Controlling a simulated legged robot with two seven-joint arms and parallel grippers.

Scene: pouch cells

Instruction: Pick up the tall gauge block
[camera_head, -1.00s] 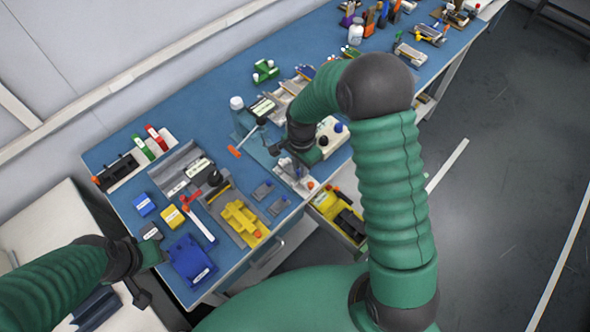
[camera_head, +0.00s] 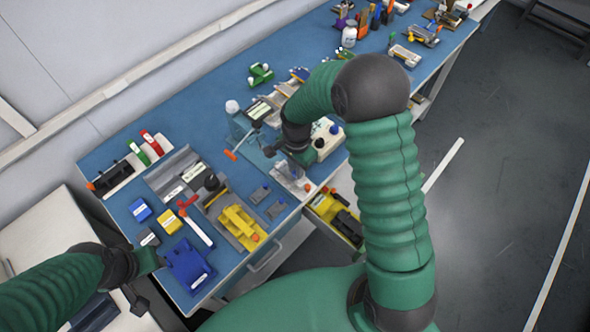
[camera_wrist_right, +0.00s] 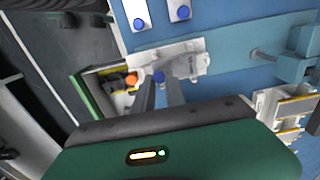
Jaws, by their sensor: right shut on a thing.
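My right gripper (camera_head: 294,176) is low over a pale fixture (camera_head: 285,184) near the table's front edge.
An open drawer (camera_head: 338,218) with yellow and black items juts out below the right gripper. A blue clamp-like device (camera_wrist_right: 290,65) stands close to the fixture.

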